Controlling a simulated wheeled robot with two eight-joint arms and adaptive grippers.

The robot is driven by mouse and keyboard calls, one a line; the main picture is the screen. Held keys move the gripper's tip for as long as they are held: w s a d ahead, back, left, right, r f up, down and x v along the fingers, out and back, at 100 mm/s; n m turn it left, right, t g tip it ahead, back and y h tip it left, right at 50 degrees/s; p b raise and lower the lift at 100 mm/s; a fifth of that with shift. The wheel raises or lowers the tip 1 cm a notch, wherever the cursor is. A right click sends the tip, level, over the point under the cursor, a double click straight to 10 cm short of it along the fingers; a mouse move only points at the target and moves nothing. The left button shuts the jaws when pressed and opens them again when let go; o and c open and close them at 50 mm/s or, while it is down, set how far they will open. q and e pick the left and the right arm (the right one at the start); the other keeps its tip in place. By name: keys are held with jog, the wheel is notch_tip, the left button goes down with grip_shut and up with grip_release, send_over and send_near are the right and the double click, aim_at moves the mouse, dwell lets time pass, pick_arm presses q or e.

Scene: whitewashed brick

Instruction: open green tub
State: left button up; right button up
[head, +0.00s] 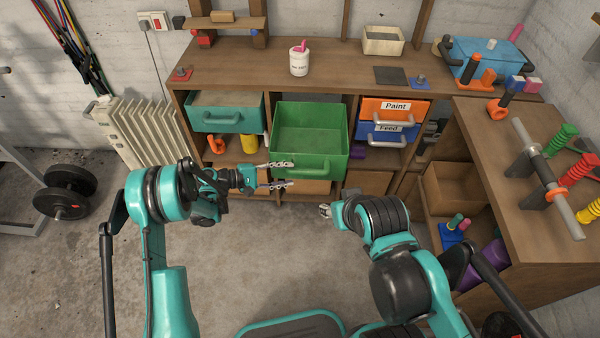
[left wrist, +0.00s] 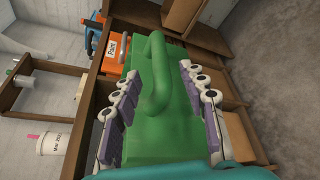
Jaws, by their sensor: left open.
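The green tub (head: 308,122) stands out of the shelf's middle bay, further forward than the tubs on either side, and its open top shows an empty-looking inside. Its green handle is on the front; in the left wrist view the handle (left wrist: 156,70) runs up the middle of the tub. My left gripper (head: 291,174) is open at the tub's front. In the left wrist view its fingers (left wrist: 158,78) are on either side of the handle, apart from it.
A teal tub (head: 228,115) is on the left, with orange Paint (head: 394,108) and blue Feed tubs on the right. A white pot (head: 299,62) stands on the bench top (head: 340,75). A radiator (head: 135,135) is at left. The floor in front is clear.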

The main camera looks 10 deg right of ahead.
pick_arm(q)
jog(key=v, duration=0.3)
jog(key=shift+a+r, duration=0.1)
jog(key=shift+a, duration=0.2)
jog(key=s+a+r+m+t+y, duration=0.1)
jog(key=s+a+r+t+y, duration=0.2)
jog(key=r, duration=0.4)
jog(key=s+a+r+m+y, duration=0.1)
jog(key=s+a+r+y, duration=0.1)
jog(key=a+r+y, duration=0.35)
jog(key=s+a+r+m+t+y, duration=0.1)
jog(key=s+a+r+m+y, duration=0.1)
jog(key=s+a, duration=0.5)
jog(key=s+a+r+m+t+y, duration=0.2)
jog(key=s+a+y, duration=0.3)
jog(key=s, duration=0.8)
jog(key=a+m, duration=0.1)
jog(key=a, duration=0.2)
jog(key=shift+r, duration=0.2)
